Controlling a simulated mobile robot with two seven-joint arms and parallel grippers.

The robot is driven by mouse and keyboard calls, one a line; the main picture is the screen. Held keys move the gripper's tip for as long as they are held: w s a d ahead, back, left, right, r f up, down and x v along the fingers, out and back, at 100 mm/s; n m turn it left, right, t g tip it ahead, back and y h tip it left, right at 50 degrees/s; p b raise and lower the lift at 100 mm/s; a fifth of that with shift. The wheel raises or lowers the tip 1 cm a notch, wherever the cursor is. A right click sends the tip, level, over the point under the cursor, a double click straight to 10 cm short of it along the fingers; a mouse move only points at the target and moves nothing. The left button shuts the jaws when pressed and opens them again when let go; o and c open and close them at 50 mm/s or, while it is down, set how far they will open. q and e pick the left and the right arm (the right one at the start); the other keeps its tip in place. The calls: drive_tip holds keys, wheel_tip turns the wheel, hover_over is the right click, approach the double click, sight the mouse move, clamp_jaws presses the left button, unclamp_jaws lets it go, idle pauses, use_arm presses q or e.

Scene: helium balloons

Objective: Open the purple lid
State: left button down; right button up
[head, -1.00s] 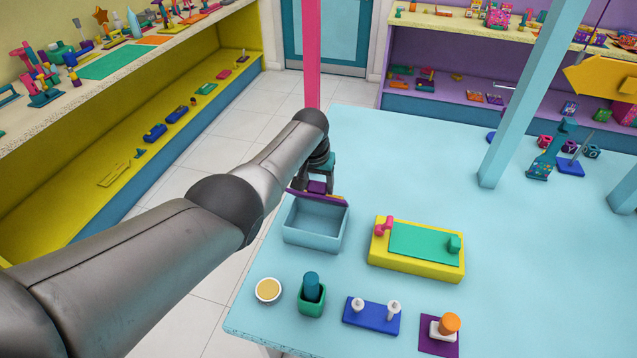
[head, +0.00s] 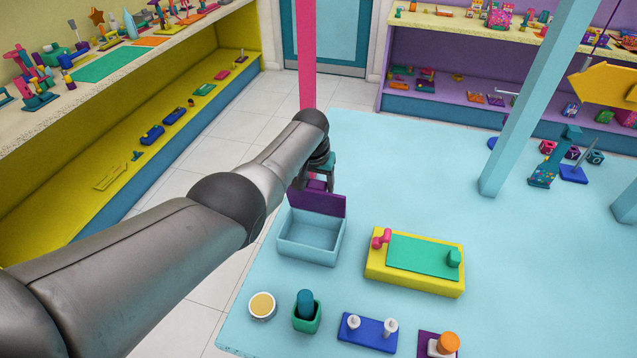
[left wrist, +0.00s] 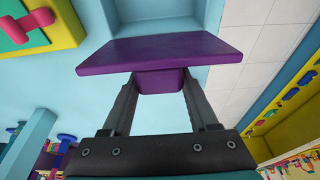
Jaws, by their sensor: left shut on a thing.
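The purple lid (head: 318,203) stands raised and tilted back at the far edge of the light blue box (head: 308,245), whose inside is open to view and looks empty. In the left wrist view the lid (left wrist: 160,50) is a flat slab with a purple handle block (left wrist: 160,81) under it. My left gripper (head: 316,180) is behind the lid, shut on that handle; its two dark fingers (left wrist: 158,90) flank the block in the left wrist view. My right gripper is not in view.
A yellow block with a green panel and pink knob (head: 415,288) lies right of the box. A yellow-topped cup (head: 262,305), a green holder (head: 307,318) and a blue block with white pegs (head: 367,331) line the near edge. A pink post (head: 307,55) rises behind my arm.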

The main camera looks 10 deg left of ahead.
use_arm(q)
drive_tip(key=shift+w+r, duration=0.25)
drive_tip(key=c, duration=0.6)
unclamp_jaws()
drive_tip(key=o, duration=0.3)
drive_tip(key=shift+f, duration=0.15)
drive_tip(key=shift+o, duration=0.7)
drive_tip(key=shift+s, duration=0.1)
